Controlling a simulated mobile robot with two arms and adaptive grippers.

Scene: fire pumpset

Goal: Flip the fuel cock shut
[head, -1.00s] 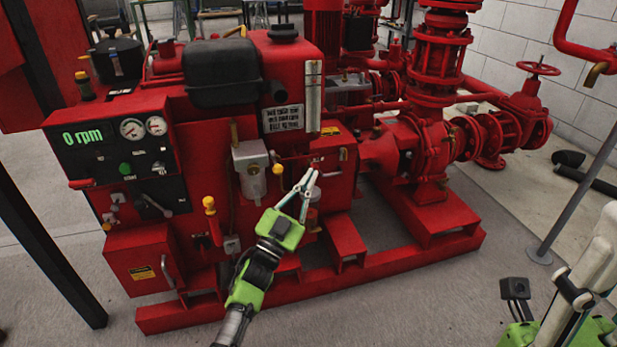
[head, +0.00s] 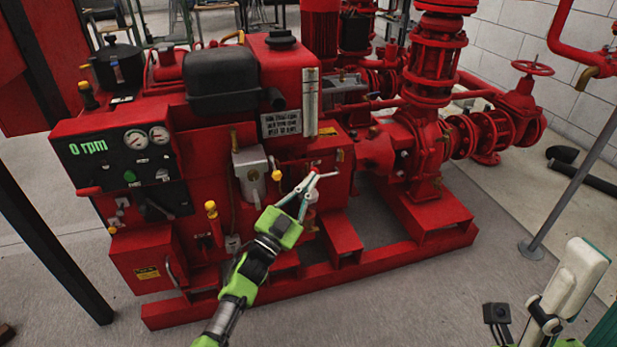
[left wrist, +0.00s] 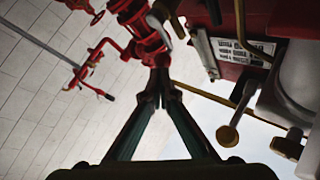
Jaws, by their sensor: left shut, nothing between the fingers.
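My left gripper (head: 314,175) is at the front of the red engine, its fingertips together and nothing seen between them. A small red tip (head: 315,169) shows right at the fingertips; I cannot tell whether they touch. It may be the fuel cock's handle, but the fingers hide that spot. A yellow knob (head: 277,175) is just left of the fingertips. In the left wrist view the dark fingers of my left gripper (left wrist: 161,82) converge, and a brass-coloured lever with a round end (left wrist: 228,135) is to their right.
The control panel (head: 125,165) reads 0 rpm. A grey filter-like housing (head: 250,172) and another yellow knob (head: 211,206) are left of my gripper. The red base frame (head: 400,255) runs below. Grey floor (head: 400,310) is clear in front; a post (head: 575,180) stands right.

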